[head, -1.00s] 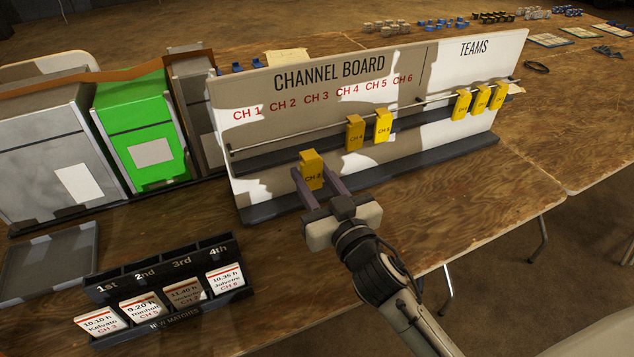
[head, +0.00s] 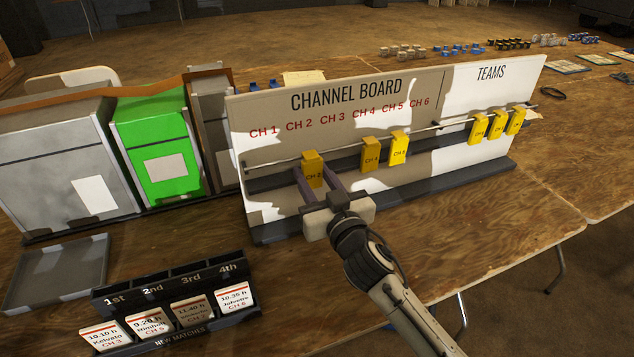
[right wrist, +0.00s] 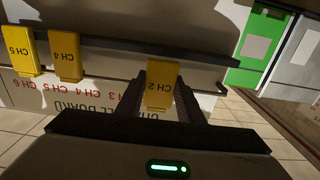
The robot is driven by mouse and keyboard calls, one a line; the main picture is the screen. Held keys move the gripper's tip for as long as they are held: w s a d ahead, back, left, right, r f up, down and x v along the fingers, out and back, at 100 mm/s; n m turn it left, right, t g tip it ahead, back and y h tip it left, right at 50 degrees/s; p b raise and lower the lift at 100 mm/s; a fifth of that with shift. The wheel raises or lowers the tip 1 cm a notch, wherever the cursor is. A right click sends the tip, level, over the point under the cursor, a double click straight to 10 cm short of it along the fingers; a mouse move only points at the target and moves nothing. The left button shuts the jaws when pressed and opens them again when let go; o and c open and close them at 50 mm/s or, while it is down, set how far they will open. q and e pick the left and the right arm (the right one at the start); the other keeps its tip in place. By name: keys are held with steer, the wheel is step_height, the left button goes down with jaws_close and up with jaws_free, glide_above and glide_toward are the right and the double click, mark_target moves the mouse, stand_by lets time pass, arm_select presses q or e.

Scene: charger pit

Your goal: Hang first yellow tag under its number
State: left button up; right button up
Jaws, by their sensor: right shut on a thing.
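My right gripper (head: 313,173) is shut on a yellow tag (head: 312,164) whose print looks like CH 2. It holds the tag upright at the rail (head: 272,164) of the channel board (head: 270,99), roughly below the red CH 2 label (head: 299,125). The held tag also shows between the two dark fingers in the right wrist view (right wrist: 160,88). I cannot tell whether its hook is over the rail. A CH 4 tag (head: 370,155) and a CH 5 tag (head: 398,150) hang to the right, under their numbers. My left gripper is not in view.
Several yellow tags (head: 478,129) hang on the rail's TEAMS side. A NEW MATCHES card holder (head: 180,338) and a grey tray (head: 58,275) are at the front left. A green box (head: 150,130) and grey cases stand left of the board. The table right of my arm is clear.

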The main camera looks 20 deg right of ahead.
steer(key=shift+w+b, duration=0.35)
steer(key=shift+w, duration=1.15)
steer(key=shift+s+f+b, duration=0.1)
steer(key=shift+f+b, duration=0.4)
steer(key=shift+f, duration=0.1)
steer(key=o, duration=1)
steer(key=shift+o, duration=0.2)
